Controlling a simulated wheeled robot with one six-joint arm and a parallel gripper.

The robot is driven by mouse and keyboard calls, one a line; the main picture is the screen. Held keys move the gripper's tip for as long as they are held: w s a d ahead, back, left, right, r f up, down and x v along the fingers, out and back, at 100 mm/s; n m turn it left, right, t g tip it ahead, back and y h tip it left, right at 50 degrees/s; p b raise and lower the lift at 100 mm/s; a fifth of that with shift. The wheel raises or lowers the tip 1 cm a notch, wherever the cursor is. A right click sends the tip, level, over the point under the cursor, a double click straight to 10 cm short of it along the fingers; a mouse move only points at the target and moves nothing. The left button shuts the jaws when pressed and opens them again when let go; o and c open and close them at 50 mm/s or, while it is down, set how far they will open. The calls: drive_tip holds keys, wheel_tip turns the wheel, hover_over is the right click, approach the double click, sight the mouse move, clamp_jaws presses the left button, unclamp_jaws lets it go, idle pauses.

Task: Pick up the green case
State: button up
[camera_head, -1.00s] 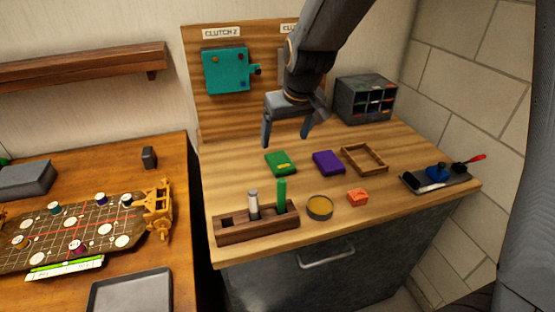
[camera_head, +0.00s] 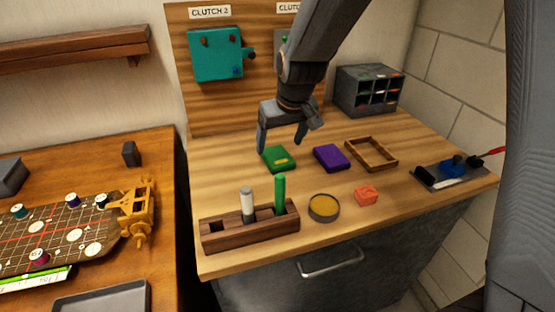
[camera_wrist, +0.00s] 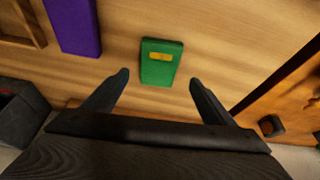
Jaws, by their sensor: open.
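The green case (camera_head: 278,158) lies flat on the wooden worktop, a small box with a yellow label on top. In the wrist view the green case (camera_wrist: 161,66) lies ahead of my fingertips, roughly midway between them across the picture. My gripper (camera_head: 281,148) is open and empty, its fingers pointing down above the worktop by the case. In the wrist view both fingers of my gripper (camera_wrist: 159,77) are spread wider than the case. I see no contact between the fingers and the case.
A purple case (camera_head: 331,158) lies just right of the green one, with a wooden frame (camera_head: 394,163) beyond it. In front stand a pen holder (camera_head: 217,241) with a green and a grey marker, a round tin (camera_head: 323,208) and an orange block (camera_head: 366,196).

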sight(277, 155)
drive_tip(key=shift+p+x, duration=0.85)
drive_tip(key=shift+x, duration=2.15)
drive_tip(key=shift+w+d+f, duration=0.1)
drive_tip(key=shift+f, duration=0.05)
drive_tip(key=c, duration=1.2)
